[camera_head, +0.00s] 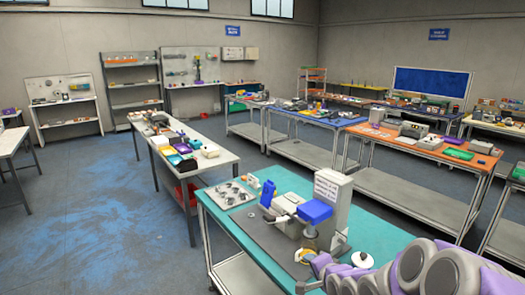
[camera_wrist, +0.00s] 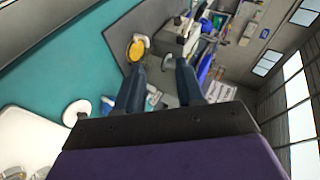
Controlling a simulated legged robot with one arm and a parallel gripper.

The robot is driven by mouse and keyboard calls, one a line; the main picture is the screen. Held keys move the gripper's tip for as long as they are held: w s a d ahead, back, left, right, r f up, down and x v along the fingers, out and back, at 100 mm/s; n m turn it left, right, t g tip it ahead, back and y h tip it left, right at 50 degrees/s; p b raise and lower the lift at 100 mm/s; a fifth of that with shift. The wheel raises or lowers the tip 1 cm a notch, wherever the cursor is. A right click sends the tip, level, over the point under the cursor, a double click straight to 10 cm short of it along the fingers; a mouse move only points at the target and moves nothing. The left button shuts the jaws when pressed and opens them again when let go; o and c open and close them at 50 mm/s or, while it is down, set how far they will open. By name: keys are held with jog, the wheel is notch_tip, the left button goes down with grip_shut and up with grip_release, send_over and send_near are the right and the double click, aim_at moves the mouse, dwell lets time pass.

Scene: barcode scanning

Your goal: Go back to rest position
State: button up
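My gripper (camera_wrist: 161,65) is in the wrist view with its two dark fingers apart and nothing held between them. In the head view my grey and purple arm reaches in from the lower right over the near edge of the teal table (camera_head: 222,212). A grey machine with a blue block (camera_head: 315,211) on it stands on this table, left of and beyond my arm. A round yellow-topped piece (camera_head: 305,256) sits before it and also shows in the wrist view (camera_wrist: 137,47). A white disc (camera_head: 362,260) lies close to my arm. No barcode can be made out.
A white tray (camera_head: 229,195) with round pieces lies on the teal table's far left. A blue item (camera_head: 268,193) stands beside it. A white table (camera_head: 216,162) and an orange-topped table (camera_head: 390,139) stand beyond. The floor (camera_head: 110,215) at left is clear.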

jog(key=s+a+r+n+g+h+b, duration=0.1)
jog(key=s+n+g, duration=0.4)
jog(key=s, duration=1.7)
jog(key=s+r+n+g+h+b, duration=0.1)
jog(key=s+n+g, duration=0.5)
jog(key=s, duration=1.6)
jog(key=shift+a+r+n+g+h, duration=0.35)
jog(key=shift+r+g+h, duration=0.25)
jog(key=shift+g, duration=0.5)
